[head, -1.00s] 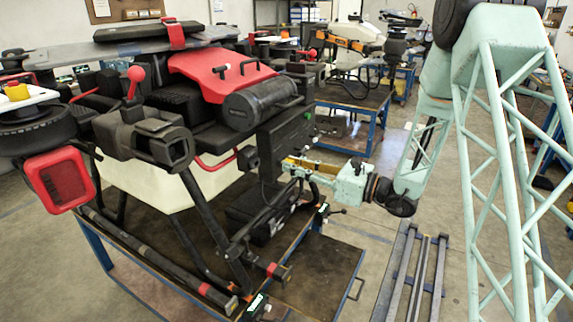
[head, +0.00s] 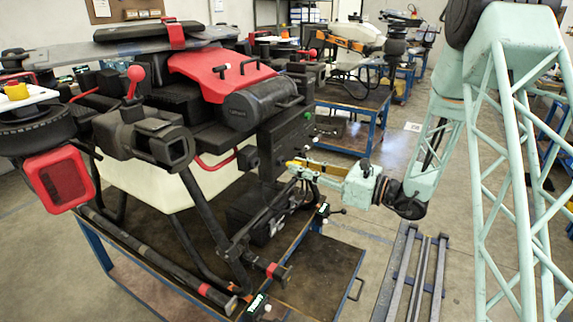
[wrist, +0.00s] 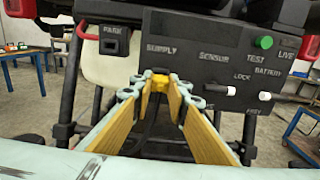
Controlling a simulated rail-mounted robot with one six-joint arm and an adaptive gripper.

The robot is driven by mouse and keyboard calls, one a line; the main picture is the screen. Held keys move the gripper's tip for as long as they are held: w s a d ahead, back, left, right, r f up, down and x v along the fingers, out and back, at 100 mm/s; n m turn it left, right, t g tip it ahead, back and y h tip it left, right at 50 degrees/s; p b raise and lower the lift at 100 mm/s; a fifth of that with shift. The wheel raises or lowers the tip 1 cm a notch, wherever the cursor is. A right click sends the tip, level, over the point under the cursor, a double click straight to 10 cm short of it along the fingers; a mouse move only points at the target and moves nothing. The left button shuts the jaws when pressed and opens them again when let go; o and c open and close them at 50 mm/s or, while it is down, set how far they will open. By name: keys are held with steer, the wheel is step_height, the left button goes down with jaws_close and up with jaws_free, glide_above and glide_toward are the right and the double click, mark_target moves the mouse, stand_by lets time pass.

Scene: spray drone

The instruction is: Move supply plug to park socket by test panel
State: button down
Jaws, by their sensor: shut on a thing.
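My gripper (head: 292,167) is in front of the dark test panel (head: 287,138) on the drone's right side. In the wrist view its two yellow-padded fingers (wrist: 158,92) close in on a small yellow plug (wrist: 158,81), held at the tips. A dark cable seems to hang below the plug. The plug is just below the SUPPLY label; the fingers hide whether it is in or clear of the supply socket. The park socket (wrist: 114,41), a dark block marked PARK, is at the panel's upper left and looks empty.
The panel has a green button (wrist: 264,42), white knobs (wrist: 265,96) near LOCK and BATTERY, and more labels. Dark frame tubes flank the panel. The drone stands on a blue-framed table (head: 340,262).

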steer(key=shift+v, duration=1.6)
